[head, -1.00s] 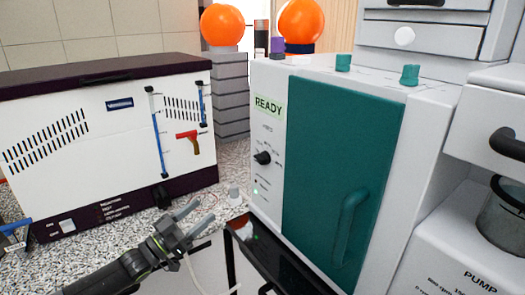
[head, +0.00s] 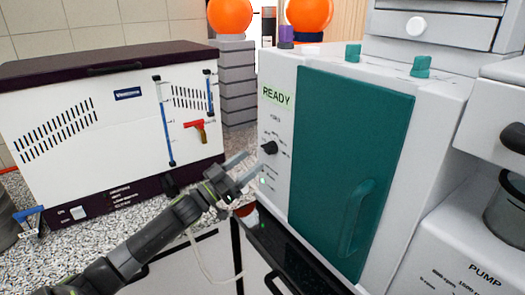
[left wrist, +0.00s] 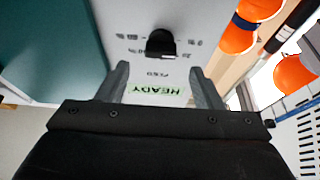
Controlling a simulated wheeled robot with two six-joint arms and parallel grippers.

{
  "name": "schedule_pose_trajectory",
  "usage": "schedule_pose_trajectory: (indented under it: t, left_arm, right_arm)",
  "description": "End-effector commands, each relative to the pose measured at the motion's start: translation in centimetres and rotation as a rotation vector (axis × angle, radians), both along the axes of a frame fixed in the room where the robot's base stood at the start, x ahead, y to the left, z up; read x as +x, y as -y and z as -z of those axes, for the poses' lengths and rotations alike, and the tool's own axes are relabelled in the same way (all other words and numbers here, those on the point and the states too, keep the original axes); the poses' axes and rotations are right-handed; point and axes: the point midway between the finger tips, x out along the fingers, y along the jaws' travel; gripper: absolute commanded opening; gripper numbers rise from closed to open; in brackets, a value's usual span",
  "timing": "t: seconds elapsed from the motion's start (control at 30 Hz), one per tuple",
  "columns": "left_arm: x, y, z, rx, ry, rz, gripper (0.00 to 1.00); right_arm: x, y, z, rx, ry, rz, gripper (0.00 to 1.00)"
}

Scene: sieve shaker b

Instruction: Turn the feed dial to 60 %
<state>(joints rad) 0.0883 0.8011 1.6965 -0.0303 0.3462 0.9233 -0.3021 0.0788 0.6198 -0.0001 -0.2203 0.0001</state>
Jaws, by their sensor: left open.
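The feed dial is a small black knob (head: 270,147) on the white front panel of the machine with the teal door. Printed marks surround it, too small to read. In the left wrist view the dial (left wrist: 160,43) shows upside down, ahead of my fingertips and roughly midway between them. My left gripper (head: 247,168) is open and empty, just left of and slightly below the dial, apart from it. Its two fingers also show in the left wrist view (left wrist: 158,82). My right gripper is not in view.
A green READY label (head: 276,96) sits above the dial. The teal door (head: 350,150) with its handle (head: 356,215) is right of it. A white cabinet (head: 80,125) with a red-handled part (head: 197,127) stands left. A black shelf (head: 275,245) lies below.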

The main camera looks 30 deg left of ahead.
Motion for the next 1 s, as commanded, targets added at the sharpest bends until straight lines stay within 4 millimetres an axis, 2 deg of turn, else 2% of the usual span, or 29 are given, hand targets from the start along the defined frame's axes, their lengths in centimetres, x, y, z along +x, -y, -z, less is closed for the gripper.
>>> schedule_pose_trajectory:
  t: [0.4, 0.6, 0.87, 1.0]
  left_arm:
    - [4.1, 1.7, -2.1, -0.002, 0.002, -0.001, 0.6]
    - [4.8, 2.0, -2.2, -0.001, 0.001, 0.0, 0.6]
    - [4.9, 2.0, -2.2, 0.0, 0.0, 0.0, 0.6]
    - [4.9, 2.0, -2.2, 0.0, 0.0, 0.0, 0.44]
  right_arm:
    - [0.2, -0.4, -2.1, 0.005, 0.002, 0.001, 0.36]
    - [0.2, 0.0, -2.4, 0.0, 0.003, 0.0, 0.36]
    - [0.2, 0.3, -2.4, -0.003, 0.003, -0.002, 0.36]
    - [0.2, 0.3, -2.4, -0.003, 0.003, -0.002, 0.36]
